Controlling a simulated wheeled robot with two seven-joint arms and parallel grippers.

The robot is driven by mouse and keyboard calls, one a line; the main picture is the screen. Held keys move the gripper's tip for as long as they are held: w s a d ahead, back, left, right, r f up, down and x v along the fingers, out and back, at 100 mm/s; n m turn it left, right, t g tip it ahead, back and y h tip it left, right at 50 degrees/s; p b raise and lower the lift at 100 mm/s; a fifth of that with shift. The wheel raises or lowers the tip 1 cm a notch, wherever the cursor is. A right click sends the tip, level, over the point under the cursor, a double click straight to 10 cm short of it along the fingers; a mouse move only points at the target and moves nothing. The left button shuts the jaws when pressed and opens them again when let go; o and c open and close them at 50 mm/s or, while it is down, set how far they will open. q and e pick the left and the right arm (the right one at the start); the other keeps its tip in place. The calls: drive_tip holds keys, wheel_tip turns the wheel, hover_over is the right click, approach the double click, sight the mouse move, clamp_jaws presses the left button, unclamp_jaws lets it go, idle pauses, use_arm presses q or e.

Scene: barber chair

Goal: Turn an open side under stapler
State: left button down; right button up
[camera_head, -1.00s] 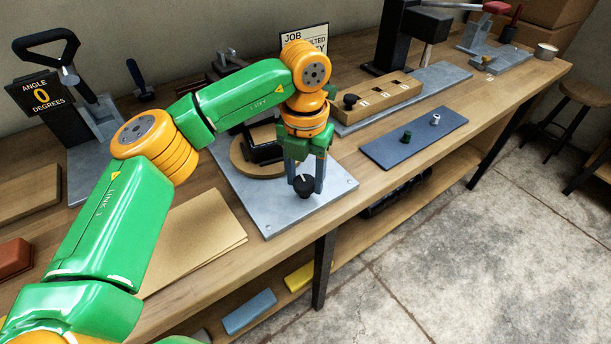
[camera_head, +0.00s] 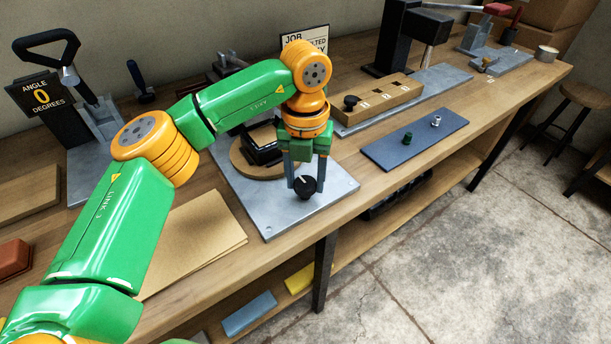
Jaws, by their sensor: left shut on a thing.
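My left gripper (camera_head: 305,184) points down with its fingers around a black knob (camera_head: 305,188) with a white mark, at the front of a grey metal plate (camera_head: 312,210). It is shut on the knob. Behind it, a round wooden turntable (camera_head: 240,163) sits on the plate. A black box-like piece (camera_head: 262,154) with a tan top stands on the turntable. My left arm and gripper hide part of both, and I cannot tell which sides are open. I cannot clearly make out a stapler; the area above the turntable is hidden. My right gripper is out of view.
A tan sheet stack (camera_head: 200,238) lies left of the plate. A wooden block with numbered slots (camera_head: 378,98) and a blue mat (camera_head: 400,150) with two small pegs lie to the right.

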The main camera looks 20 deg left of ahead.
sight(305, 183)
use_arm(q)
drive_tip(key=shift+c, duration=1.4)
unclamp_jaws()
drive_tip(key=shift+s, duration=0.1)
drive_tip(key=shift+r, duration=0.1)
wheel_tip(305, 183, up, 7)
drive_tip(key=shift+f, duration=0.1)
